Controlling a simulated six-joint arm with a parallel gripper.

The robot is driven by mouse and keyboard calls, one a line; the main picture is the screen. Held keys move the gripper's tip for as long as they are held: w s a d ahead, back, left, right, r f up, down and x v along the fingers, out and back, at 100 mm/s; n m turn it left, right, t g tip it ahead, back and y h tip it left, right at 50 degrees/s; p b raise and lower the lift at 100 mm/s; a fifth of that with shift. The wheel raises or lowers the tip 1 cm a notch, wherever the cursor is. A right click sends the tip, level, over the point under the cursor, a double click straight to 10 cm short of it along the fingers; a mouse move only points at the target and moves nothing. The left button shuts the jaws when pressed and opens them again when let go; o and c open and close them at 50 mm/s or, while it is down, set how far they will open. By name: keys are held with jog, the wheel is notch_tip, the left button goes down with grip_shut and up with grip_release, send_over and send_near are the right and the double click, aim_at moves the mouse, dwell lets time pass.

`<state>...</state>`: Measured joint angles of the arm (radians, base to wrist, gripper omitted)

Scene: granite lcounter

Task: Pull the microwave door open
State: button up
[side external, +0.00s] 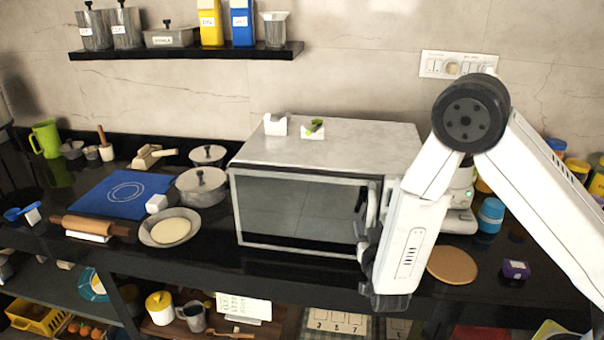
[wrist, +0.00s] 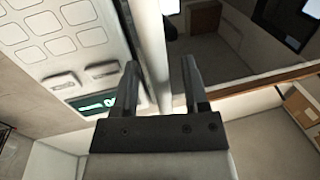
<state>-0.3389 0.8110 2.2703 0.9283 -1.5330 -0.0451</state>
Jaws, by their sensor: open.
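The microwave (side external: 335,145) is a silver box with a dark glass door (side external: 290,208), which looks shut. Its pale vertical handle (side external: 371,203) is at the door's right side. My gripper (side external: 364,240) is at the lower part of the handle, in front of the door's right edge. In the wrist view, my gripper (wrist: 160,64) is open, and the white handle bar (wrist: 152,45) runs between its two dark fingers. I cannot tell whether either finger touches the bar. The button panel (wrist: 62,35) shows to the left of the handle. In the side view my arm hides most of that panel.
To the left on the black counter are a steel pot (side external: 201,188), a plate with dough (side external: 170,228), a blue mat (side external: 124,194) and a rolling pin (side external: 95,226). A round wooden board (side external: 452,265) and a purple jar (side external: 515,270) lie right of my gripper.

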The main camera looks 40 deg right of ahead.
grip_shut()
dwell(1.4)
